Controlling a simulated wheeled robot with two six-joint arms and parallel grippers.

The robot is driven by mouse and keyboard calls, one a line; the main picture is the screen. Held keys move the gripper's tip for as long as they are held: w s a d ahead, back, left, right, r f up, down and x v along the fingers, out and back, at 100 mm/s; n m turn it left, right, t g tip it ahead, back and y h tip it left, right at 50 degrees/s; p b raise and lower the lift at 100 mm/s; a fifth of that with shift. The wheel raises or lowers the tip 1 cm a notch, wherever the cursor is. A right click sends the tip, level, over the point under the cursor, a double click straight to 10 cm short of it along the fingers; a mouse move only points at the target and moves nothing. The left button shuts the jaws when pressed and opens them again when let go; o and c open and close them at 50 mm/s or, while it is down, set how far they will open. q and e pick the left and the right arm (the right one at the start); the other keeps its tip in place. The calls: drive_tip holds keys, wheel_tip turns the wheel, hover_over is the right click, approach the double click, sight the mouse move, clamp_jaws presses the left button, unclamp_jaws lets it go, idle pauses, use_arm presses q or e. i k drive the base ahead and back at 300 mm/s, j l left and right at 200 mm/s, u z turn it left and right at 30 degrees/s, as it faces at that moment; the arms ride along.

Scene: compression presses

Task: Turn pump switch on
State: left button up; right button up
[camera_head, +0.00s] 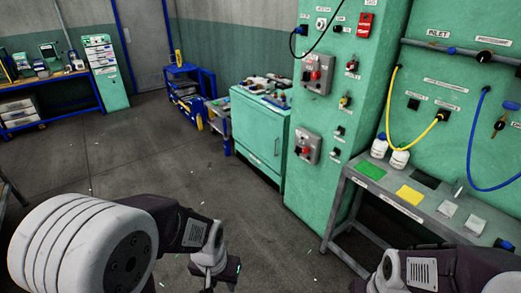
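A green cabinet column (335,110) stands right of centre with several switches on its front. A grey switch box with a red knob (317,74) sits high on it, and a similar grey box with a red knob (308,148) sits lower. Small knobs and labels lie beside them; the labels are too small to read, so I cannot tell which one is the pump switch. My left gripper (222,272) is at the bottom centre, pointing down, well apart from the cabinet. Its finger opening is unclear.
A grey bench (352,191) with bottles, green and yellow cards stands right of the cabinet. Yellow (390,90) and blue hoses (470,150) hang above it. A low green cabinet (257,140) with items on top stands to the left. The central floor is clear.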

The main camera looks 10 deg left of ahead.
sight(306, 150)
drive_tip(key=i+j+z, duration=0.25)
drive_tip(key=i+j, duration=1.5)
drive_tip(key=i, duration=0.05)
